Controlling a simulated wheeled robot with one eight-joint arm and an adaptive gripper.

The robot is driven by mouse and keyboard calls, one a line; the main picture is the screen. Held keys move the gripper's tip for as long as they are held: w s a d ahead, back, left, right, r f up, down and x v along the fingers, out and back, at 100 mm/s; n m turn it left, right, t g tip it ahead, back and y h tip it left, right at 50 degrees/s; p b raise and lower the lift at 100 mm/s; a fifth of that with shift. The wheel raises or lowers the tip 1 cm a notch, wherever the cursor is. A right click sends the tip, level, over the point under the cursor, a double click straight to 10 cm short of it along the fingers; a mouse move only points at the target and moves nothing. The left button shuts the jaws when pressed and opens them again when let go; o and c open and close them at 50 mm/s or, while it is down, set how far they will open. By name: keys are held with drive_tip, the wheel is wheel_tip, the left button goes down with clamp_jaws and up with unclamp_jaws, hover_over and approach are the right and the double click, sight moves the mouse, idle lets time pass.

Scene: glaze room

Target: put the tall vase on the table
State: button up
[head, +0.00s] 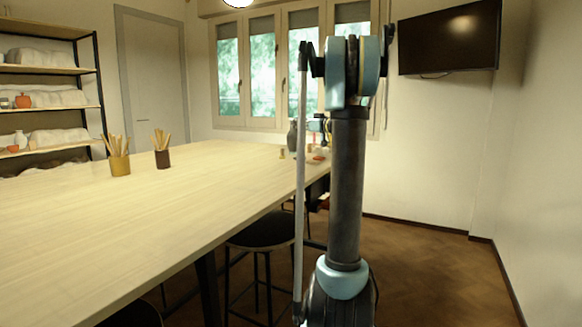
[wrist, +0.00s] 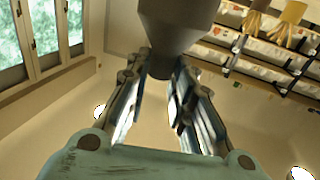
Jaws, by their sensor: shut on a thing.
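The tall vase is dark grey; in the wrist view its body (wrist: 178,22) fills the top middle and runs out of frame, with the narrower end between my fingers. My gripper (wrist: 163,72) is shut on this narrower end. In the head view the vase (head: 292,136) shows small at the far right end of the table (head: 150,205), beside my gripper (head: 317,126), partly behind my arm. I cannot tell whether its base touches the tabletop. The table is long, with a pale wood top.
Two pots of sticks, one yellow (head: 120,165) and one brown (head: 162,159), stand on the table's far side. Small items (head: 317,157) lie at its right end. The near and middle tabletop is clear. A dark stool (head: 263,232) stands at its edge. Shelves (head: 50,108) stand left.

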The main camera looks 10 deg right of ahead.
sight(298, 144)
drive_tip(key=f, duration=0.2)
drive_tip(key=a+f, duration=0.1)
drive_tip(key=f, duration=0.2)
drive_tip(key=shift+f, duration=0.15)
wheel_tip(298, 144, down, 4)
drive_tip(key=shift+f, duration=0.1)
drive_tip(key=o, duration=0.9)
drive_tip(key=v, duration=1.2)
